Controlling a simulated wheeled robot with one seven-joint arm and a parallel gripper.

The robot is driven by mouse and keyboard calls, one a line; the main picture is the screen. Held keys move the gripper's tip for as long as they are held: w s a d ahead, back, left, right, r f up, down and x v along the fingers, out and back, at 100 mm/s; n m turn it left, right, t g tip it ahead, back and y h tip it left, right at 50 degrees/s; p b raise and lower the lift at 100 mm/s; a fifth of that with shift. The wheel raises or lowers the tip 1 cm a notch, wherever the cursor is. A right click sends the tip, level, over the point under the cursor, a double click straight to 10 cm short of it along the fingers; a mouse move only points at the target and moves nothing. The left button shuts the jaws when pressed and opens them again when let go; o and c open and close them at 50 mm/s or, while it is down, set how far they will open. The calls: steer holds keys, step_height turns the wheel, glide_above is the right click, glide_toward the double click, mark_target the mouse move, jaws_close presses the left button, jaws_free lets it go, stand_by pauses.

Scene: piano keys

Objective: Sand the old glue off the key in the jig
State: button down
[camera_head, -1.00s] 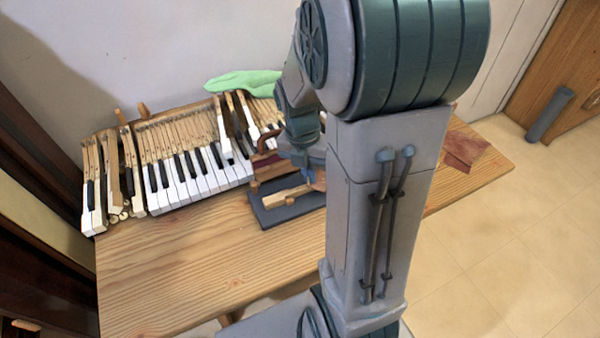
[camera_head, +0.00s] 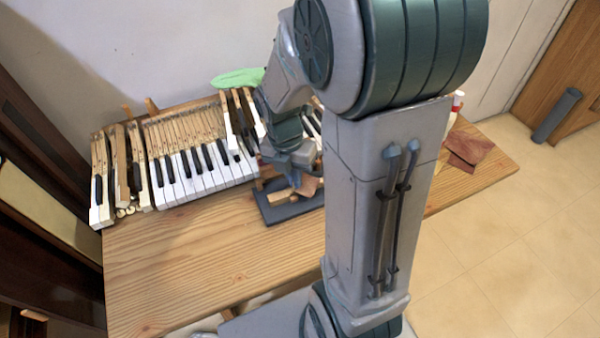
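The jig (camera_head: 272,213) is a dark grey plate on the wooden table, left of my arm. A pale wooden key (camera_head: 280,197) lies on it, its right part covered by my gripper. My gripper (camera_head: 305,178) is low over the right part of the jig, partly hidden by my own arm. A brown piece (camera_head: 309,186), which looks like sandpaper or a sanding block, sits at the fingertips and appears held. It is at or just above the key; contact cannot be made out. Any glue on the key is too small to see.
The piano keyboard (camera_head: 205,180) stands behind and left of the jig, with loose keys (camera_head: 128,175) at its left end. A green cloth (camera_head: 238,77) lies at the back. Reddish-brown sheets (camera_head: 468,150) lie at the right. The table's front left (camera_head: 190,260) is clear.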

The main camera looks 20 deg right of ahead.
mark_target(269, 195)
steer(key=shift+a+p, duration=0.45)
steer(key=shift+a, duration=2.9)
steer(key=shift+w+r, duration=0.1)
steer(key=shift+r, duration=0.05)
step_height(269, 195, up, 6)
steer(key=p, duration=0.6)
step_height(269, 195, up, 3)
steer(key=p, duration=0.3)
